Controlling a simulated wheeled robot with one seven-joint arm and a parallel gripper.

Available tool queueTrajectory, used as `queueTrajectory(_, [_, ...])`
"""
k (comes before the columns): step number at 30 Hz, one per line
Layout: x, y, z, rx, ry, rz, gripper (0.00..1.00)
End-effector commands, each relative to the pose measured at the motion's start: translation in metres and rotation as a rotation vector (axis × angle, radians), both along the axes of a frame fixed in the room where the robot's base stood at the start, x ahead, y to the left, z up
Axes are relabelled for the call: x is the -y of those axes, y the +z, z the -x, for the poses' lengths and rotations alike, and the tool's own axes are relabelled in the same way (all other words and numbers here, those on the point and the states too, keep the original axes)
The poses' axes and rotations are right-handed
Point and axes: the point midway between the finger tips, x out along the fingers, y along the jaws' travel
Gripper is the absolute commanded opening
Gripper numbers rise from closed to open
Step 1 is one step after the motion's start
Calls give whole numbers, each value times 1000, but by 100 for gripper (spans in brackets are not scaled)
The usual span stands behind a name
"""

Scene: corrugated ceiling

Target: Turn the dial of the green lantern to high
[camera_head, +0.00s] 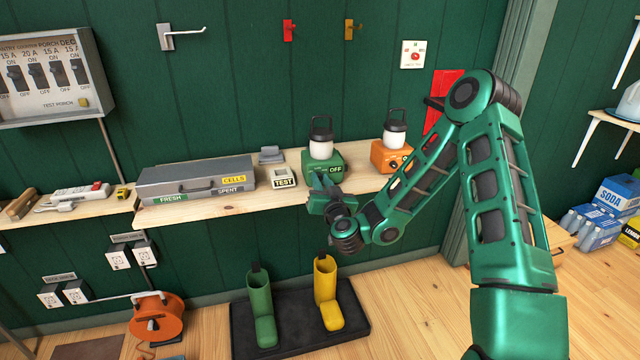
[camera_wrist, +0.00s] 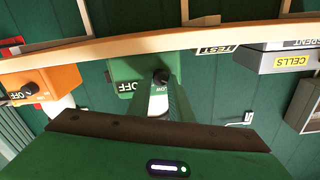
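The green lantern (camera_head: 323,156), with a white globe and black handle, stands upright on the wooden shelf. It shows upside down in the wrist view (camera_wrist: 132,68). Its black dial (camera_wrist: 161,76) is on the front face, with OFF and LOW lettering beside it. I cannot tell which mark the dial points to. My gripper (camera_head: 322,178) is in front of the lantern and hides the dial in the head view. In the wrist view the fingers (camera_wrist: 161,92) reach up to the dial with a gap between them; contact is unclear.
An orange lantern (camera_head: 388,155) stands to the right on the shelf (camera_head: 290,190). A TEST block (camera_head: 283,178) and a grey case (camera_head: 195,182) stand to the left. Green (camera_head: 261,300) and yellow (camera_head: 327,290) boots stand on a dark mat below.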

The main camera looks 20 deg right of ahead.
Motion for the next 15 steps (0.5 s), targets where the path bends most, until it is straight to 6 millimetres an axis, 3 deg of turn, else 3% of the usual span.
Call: queueTrajectory(15, [3,0,0,3,-3,-84,0])
